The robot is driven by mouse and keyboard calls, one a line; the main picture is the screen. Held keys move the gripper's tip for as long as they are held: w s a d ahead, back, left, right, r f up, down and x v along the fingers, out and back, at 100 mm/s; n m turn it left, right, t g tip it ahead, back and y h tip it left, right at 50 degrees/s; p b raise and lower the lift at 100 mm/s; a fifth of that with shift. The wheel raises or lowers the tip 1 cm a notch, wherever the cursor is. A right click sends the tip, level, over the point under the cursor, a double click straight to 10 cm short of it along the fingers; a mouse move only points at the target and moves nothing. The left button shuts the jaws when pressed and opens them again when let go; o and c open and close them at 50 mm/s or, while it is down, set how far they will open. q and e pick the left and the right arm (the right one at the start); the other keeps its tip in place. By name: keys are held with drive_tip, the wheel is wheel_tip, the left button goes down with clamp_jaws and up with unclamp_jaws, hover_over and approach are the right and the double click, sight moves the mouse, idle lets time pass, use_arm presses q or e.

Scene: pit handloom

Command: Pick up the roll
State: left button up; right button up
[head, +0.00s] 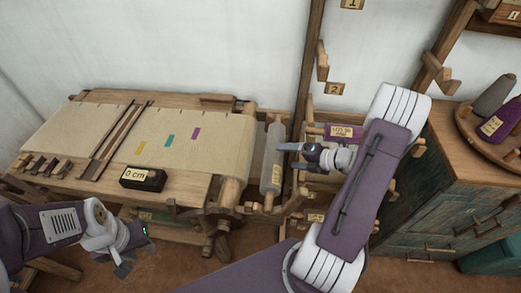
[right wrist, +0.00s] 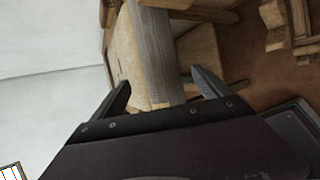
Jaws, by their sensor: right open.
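A pale grey roll (head: 272,150) with a small yellowish label stands at the right end of the loom, its long side running up the picture. My right gripper (head: 281,156) is open at the roll's right side in the head view, fingers pointing left toward it. In the right wrist view, a long grey, roll-like piece (right wrist: 150,45) lies ahead between the open fingers (right wrist: 160,82); I cannot tell whether they touch it. My left gripper (head: 128,265) is low at the left, in front of the loom and away from the roll; its finger opening is unclear.
The loom (head: 75,188) carries cream cloth (head: 180,135) with coloured marks and a black "0 cm" box (head: 143,179). A wooden post (head: 308,75) rises behind the roll. A purple labelled item (head: 345,131) is partly behind my right arm. A cabinet (head: 470,140) with cones stands at right.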

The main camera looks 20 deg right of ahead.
sight(282, 157)
drive_tip(key=shift+a+f, duration=0.1)
drive_tip(key=shift+f, duration=0.2)
drive_tip(key=shift+w+a+f, duration=0.15)
drive_tip(key=shift+w+f, duration=0.1)
drive_tip(key=shift+f, duration=0.05)
drive_tip(key=shift+w+a+f+b, duration=0.25)
drive_tip(key=shift+w+b, duration=0.05)
drive_tip(key=shift+w, duration=0.15)
drive_tip(key=shift+w+a+f, duration=0.25)
drive_tip(key=shift+w+a, duration=0.05)
drive_tip(key=shift+w, duration=0.25)
drive_tip(key=x, duration=0.3)
drive_tip(key=shift+w+a+f+b, duration=0.2)
drive_tip(key=shift+b, duration=0.15)
drive_tip(key=shift+w+a+f, duration=0.15)
drive_tip(key=shift+w+f, duration=0.05)
drive_tip(key=shift+w, duration=0.2)
drive_tip(key=shift+s+r, duration=0.1)
drive_tip(key=c, duration=0.8)
use_arm(q)
drive_tip(key=shift+s+d+f, duration=0.25)
drive_tip(key=shift+s+f, duration=0.15)
drive_tip(key=shift+f, duration=0.15)
use_arm(e)
clamp_jaws()
